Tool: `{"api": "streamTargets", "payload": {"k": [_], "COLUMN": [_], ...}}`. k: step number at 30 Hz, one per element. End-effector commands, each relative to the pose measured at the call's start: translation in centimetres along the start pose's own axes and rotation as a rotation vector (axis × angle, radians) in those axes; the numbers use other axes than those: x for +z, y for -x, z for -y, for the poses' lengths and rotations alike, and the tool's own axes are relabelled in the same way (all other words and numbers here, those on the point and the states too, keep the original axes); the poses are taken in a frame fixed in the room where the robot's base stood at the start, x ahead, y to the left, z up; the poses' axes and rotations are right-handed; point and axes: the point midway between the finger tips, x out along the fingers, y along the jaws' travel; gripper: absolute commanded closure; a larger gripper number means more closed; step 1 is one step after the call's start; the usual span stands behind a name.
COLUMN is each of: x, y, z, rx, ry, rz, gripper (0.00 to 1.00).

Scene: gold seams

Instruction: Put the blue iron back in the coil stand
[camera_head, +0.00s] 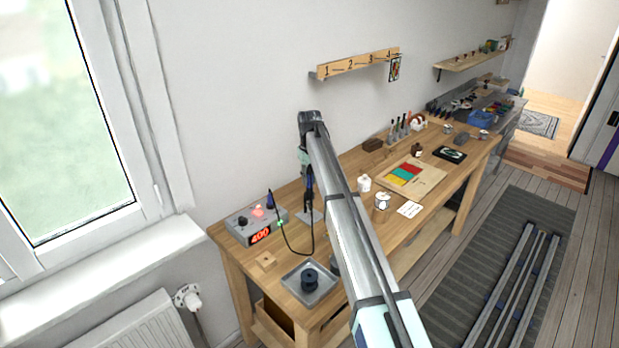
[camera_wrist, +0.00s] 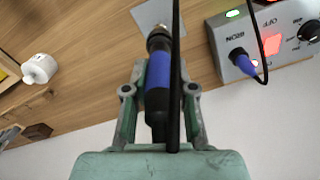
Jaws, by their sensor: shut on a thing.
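The blue iron (camera_wrist: 158,72) stands out between the fingers of my gripper (camera_wrist: 160,92) in the wrist view, its dark rear part nearest the palm. My gripper is shut on it. The iron (camera_head: 309,183) looks roughly upright over the bench in the head view, below my gripper (camera_head: 306,165). A grey plate (camera_wrist: 147,14), seemingly the base of the coil stand, lies beyond the iron's front end. It also shows under the iron in the head view (camera_head: 304,216). A metallic ring or collar is at the iron's front end; I cannot tell whether it belongs to the coil.
The grey control box (camera_head: 256,224) with a red 400 display stands left of the iron, and a black cable loops near it. A metal tray (camera_head: 322,292) with a dark spool is at the near end.

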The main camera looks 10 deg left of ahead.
Motion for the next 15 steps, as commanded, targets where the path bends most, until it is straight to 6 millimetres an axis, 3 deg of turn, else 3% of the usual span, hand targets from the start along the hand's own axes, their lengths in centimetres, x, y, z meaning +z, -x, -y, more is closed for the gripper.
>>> {"api": "streamTargets", "payload": {"k": [9, 10, 11, 12, 15], "x": [0.0, 0.01, 0.01, 0.01, 0.01], "y": [-0.11, -0.11, -0.12, -0.12, -0.11], "z": [0.0, 0.0, 0.0, 0.0, 0.0], "rx": [0.0, 0.0, 0.0, 0.0, 0.0], "ry": [0.0, 0.0, 0.0, 0.0, 0.0], "rz": [0.0, 0.0, 0.0, 0.0, 0.0], "gripper": [1.0, 0.64, 0.54, 0.46, 0.46]}}
